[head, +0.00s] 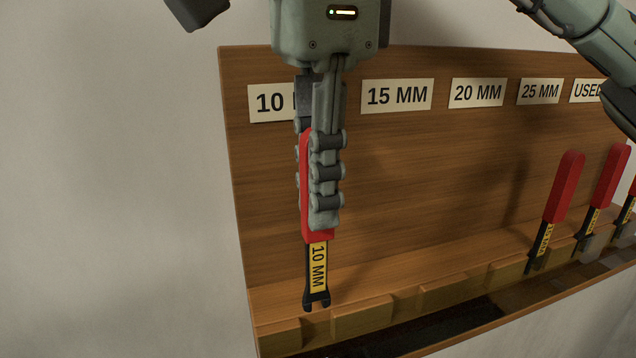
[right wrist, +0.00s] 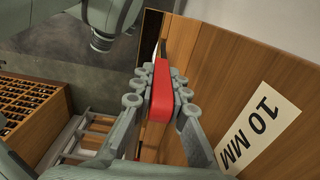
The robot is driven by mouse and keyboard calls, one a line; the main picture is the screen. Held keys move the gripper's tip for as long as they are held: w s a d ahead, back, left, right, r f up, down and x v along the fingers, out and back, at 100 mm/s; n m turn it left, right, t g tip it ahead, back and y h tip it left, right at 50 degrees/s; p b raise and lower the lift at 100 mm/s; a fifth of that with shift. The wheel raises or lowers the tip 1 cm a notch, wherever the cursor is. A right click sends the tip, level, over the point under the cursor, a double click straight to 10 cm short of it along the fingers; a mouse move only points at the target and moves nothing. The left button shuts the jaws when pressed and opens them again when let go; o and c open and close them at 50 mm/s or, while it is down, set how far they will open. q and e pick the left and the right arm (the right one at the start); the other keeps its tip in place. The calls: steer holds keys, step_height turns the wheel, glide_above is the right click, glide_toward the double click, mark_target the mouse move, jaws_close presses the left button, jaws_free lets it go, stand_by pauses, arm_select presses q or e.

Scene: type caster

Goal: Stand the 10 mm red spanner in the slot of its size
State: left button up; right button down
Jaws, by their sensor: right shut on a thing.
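My right gripper (head: 324,215) is shut on the red handle of the 10 mm spanner (head: 318,265), which hangs almost upright with its black open jaw down and a yellow 10 MM label facing out. The red handle also shows between the fingers (right wrist: 160,95) in the right wrist view. The spanner's jaw end is at the gap between the first two wooden blocks on the rack's ledge, below the 10 MM sign (head: 270,103). I cannot tell whether the tip is inside that slot or in front of it. My left gripper is not in view.
The wooden rack (head: 420,190) has further signs for 15 MM (head: 396,96), 20 MM (head: 477,92), 25 MM (head: 540,91) and USED. Red-handled spanners (head: 565,185) stand tilted at the right end. The ledge between them and my gripper holds only blocks (head: 445,296).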

mark_target(317, 234)
steer(key=shift+f+b, duration=1.95)
steer(key=shift+f, duration=0.65)
steer(key=c, duration=1.4)
jaws_free()
steer(key=shift+r, duration=0.1)
steer(key=shift+c, duration=0.2)
step_height(317, 234, up, 12)
